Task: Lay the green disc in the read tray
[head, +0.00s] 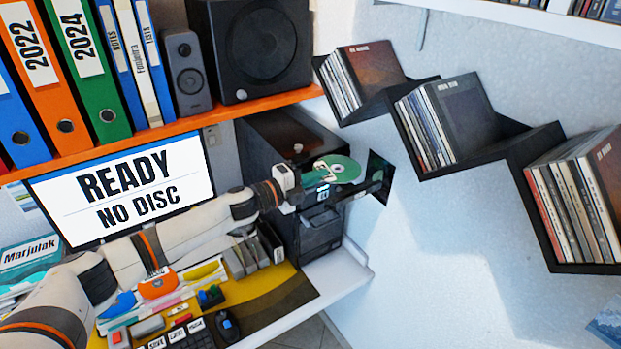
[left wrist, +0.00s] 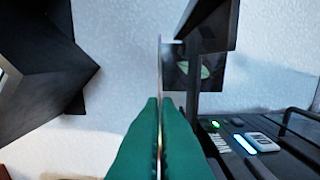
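My left gripper (head: 322,172) reaches in from the left, in front of the black computer tower (head: 262,140). It is shut on the green disc (head: 345,170), which sticks out beyond the fingers to the right. In the left wrist view the green-looking fingers (left wrist: 160,130) pinch the disc (left wrist: 159,65), seen almost edge-on. A black tray-like part (head: 362,190) juts from the tower just below and right of the disc. A dark bracket-like part (left wrist: 208,28) stands right of the disc in the wrist view. I cannot tell whether disc and tray touch. My right gripper is not in view.
A monitor (head: 130,187) reads "READY NO DISC". Zigzag wall shelves (head: 485,150) with sleeves stand at right. An orange shelf (head: 160,132) with binders and speakers hangs above. The desk (head: 285,290) holds several small items. A dark square (head: 381,177) shows beside the disc.

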